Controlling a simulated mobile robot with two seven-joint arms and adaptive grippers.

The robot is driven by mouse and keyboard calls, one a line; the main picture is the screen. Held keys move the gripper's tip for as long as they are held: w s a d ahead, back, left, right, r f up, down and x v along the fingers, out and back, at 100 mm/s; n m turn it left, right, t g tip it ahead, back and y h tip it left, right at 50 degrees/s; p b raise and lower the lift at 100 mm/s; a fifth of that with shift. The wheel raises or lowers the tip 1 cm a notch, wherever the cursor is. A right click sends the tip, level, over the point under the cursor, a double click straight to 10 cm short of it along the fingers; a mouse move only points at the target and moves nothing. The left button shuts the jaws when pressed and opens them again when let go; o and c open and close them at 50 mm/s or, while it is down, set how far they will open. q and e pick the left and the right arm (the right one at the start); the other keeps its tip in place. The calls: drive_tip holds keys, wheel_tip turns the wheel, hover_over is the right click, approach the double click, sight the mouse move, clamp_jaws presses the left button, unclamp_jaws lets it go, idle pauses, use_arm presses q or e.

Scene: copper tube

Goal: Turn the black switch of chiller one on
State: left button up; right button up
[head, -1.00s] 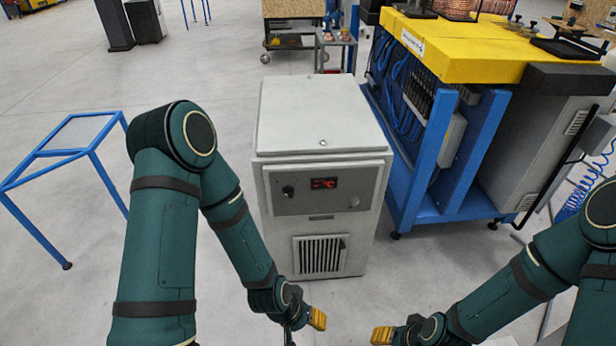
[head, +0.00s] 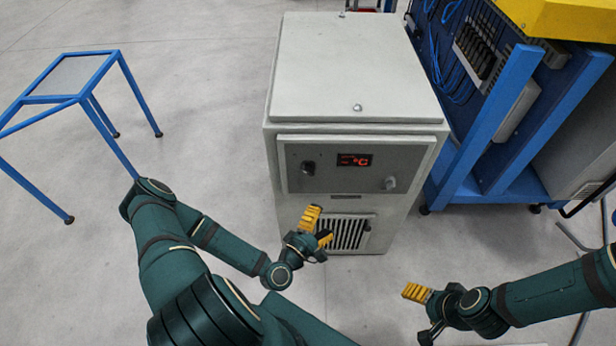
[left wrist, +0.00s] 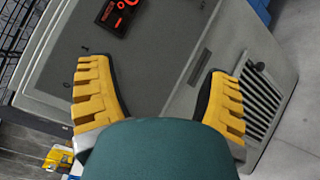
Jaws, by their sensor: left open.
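The chiller (head: 345,90) is a pale grey cabinet in the middle of the head view. Its front panel carries a black switch (head: 308,167) at the left, left of a red lit display (head: 354,160). My left gripper (head: 318,228) is open and empty, below the switch and near the vent grille. In the left wrist view its yellow fingers (left wrist: 158,72) are spread before the tilted panel, with the display (left wrist: 118,16) at the top. Small markings show beside the left finger; the switch itself is not visible there. My right gripper (head: 418,308) is lower right of the chiller, apart from it.
A round silver knob (head: 389,183) sits at the panel's right. A blue-framed machine (head: 478,140) with a yellow top stands close on the right. A blue metal frame table (head: 75,75) stands at the left.

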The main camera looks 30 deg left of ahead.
sight(307, 174)
use_arm(q)
drive_tip(key=s+a+r+n+t+y+b, duration=0.1)
drive_tip(key=s+a+n+t+y, duration=0.15)
drive_tip(key=a+n+y, duration=0.45)
drive_tip(key=x, duration=1.3)
drive_tip(key=shift+w+a+r+b, duration=0.1)
drive_tip(key=shift+a+b, duration=0.1)
drive_tip(key=shift+b, duration=0.2)
drive_tip(key=c, duration=1.2)
